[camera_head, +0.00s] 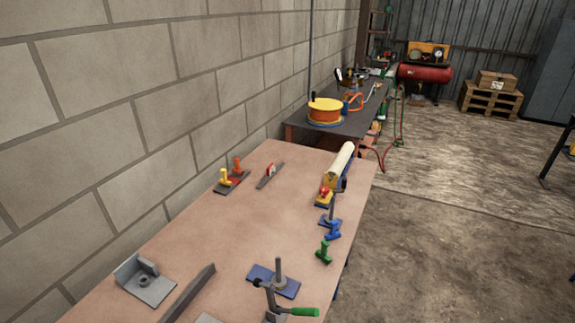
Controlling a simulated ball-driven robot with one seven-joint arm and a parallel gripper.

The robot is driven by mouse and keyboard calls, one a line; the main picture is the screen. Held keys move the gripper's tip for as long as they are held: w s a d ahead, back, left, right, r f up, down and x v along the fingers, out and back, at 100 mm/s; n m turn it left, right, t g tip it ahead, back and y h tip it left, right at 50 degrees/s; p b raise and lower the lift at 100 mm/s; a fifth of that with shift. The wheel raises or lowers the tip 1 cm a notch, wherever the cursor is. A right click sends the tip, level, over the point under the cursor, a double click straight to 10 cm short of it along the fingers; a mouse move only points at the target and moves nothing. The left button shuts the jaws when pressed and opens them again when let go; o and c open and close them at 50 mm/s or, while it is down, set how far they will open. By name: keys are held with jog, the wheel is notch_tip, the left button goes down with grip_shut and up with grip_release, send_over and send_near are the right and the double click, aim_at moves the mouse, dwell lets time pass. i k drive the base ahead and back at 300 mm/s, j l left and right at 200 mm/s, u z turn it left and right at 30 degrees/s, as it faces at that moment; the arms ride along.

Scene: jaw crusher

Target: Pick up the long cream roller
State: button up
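The long cream roller (342,162) lies near the far right edge of the workbench (200,245). Its length runs away from me, with its near end towards a small yellow and red part (324,196). I cannot tell whether the roller touches the parts around it or rests on a support. A dark upright part (337,200) stands just in front of it. My gripper is not in view.
Blue (333,231) and green (324,253) small parts line the right edge. Yellow and orange parts (232,175) stand near the wall. A grey bracket (147,282), a blue plate with a post (275,280) and a green-handled tool (302,311) are nearer. Open floor (430,240) lies right.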

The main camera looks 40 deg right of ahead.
aim_at(340, 163)
jog(key=i+l+u, duration=0.15)
jog(key=l+u, duration=0.25)
jog(key=l, duration=0.3)
jog(key=l+u, duration=0.35)
jog(key=l, duration=0.35)
jog(key=l+u, duration=0.4)
jog(key=l, duration=0.3)
